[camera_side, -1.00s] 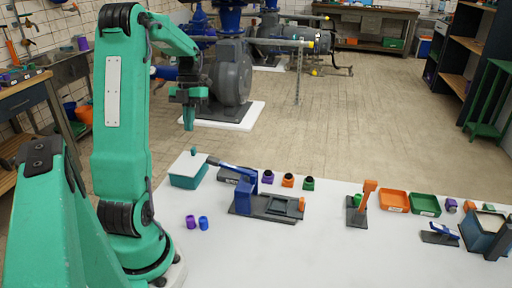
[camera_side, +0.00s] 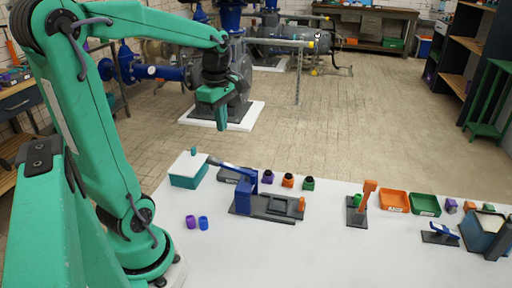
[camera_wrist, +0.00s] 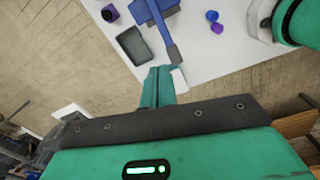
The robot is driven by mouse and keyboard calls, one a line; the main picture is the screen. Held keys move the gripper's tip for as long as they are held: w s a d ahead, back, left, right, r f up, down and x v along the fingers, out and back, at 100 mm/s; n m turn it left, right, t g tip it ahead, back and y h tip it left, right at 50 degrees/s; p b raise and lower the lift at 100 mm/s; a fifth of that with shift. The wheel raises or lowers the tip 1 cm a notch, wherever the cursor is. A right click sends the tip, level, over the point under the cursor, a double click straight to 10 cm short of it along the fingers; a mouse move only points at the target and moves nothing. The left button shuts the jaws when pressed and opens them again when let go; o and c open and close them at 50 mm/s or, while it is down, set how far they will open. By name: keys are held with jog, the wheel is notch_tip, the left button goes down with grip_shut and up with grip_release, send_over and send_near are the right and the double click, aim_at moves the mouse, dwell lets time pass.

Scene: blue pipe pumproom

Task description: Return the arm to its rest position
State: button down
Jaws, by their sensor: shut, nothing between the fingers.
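My gripper (camera_side: 222,122) is green, shut and empty, pointing down. In the side view it hangs in the air above and behind the white table's far edge, higher than the teal box with the white lid (camera_side: 188,168). In the wrist view my gripper's fingers (camera_wrist: 157,88) are together with nothing between them. My arm reaches up from its base at the table's left and bends over to the right.
On the white table (camera_side: 300,255) stand a blue and grey press-like fixture (camera_side: 245,200), purple and blue cups (camera_side: 197,222), small jars (camera_side: 288,180), an orange tray (camera_side: 394,201) and a green tray (camera_side: 425,204). Blue pumps and pipes stand behind. The front of the table is clear.

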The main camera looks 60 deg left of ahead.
jog(key=s+d+m+t, duration=0.2)
jog(key=d+m, duration=0.5)
jog(key=m, duration=0.5)
jog(key=s+d+m+t, duration=0.3)
jog(key=d+m, duration=0.5)
jog(key=m, duration=0.4)
jog(key=shift+r, duration=0.45)
jog(key=shift+s+d, duration=0.1)
